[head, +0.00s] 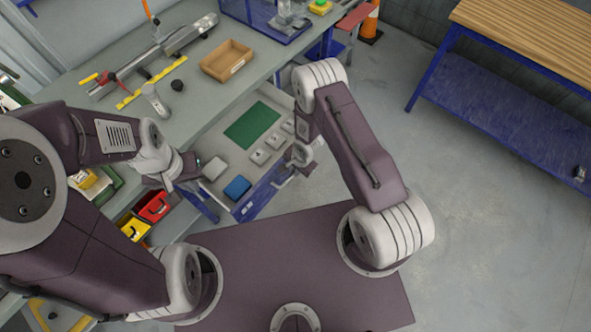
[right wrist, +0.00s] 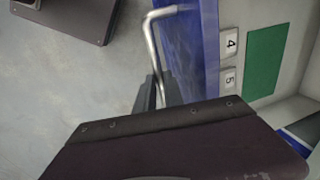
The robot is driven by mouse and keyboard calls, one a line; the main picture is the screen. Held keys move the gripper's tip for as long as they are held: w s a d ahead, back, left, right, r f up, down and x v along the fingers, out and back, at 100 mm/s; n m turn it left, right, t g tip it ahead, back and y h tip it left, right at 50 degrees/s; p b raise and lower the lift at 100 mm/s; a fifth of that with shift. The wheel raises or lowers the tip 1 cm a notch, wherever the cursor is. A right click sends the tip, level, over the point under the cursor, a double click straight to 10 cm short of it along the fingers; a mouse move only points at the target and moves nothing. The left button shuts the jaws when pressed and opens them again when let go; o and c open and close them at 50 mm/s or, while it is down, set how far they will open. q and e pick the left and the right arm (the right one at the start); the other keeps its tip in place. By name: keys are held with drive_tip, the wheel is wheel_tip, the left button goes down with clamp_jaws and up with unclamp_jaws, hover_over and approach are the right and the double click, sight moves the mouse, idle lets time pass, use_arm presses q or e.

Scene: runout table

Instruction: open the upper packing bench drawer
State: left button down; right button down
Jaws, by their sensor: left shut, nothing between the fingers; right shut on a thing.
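The upper packing bench drawer (head: 262,192) stands pulled out from under the bench top, with its grey inside showing in the head view. Its blue front (right wrist: 209,50) also shows in the right wrist view. My right gripper (head: 287,176) is at the drawer front. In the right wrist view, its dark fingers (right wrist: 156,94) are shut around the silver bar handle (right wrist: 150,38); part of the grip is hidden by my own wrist. My left gripper (head: 193,172) is shut and empty, near the left side of the drawer.
Inside the drawer lie a green mat (head: 251,125), a blue block (head: 237,187) and several pale numbered tiles (head: 260,157). The bench top (head: 205,105) holds a wooden tray (head: 227,61). Red and yellow bins (head: 153,206) stand left of the drawer.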

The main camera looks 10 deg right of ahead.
drive_tip(key=c, duration=1.5)
unclamp_jaws()
drive_tip(key=shift+o, duration=0.2)
wheel_tip(320, 180, up, 9)
drive_tip(key=s+d, duration=0.1)
drive_tip(key=shift+s+p, duration=0.15)
drive_tip(key=shift+p, duration=0.2)
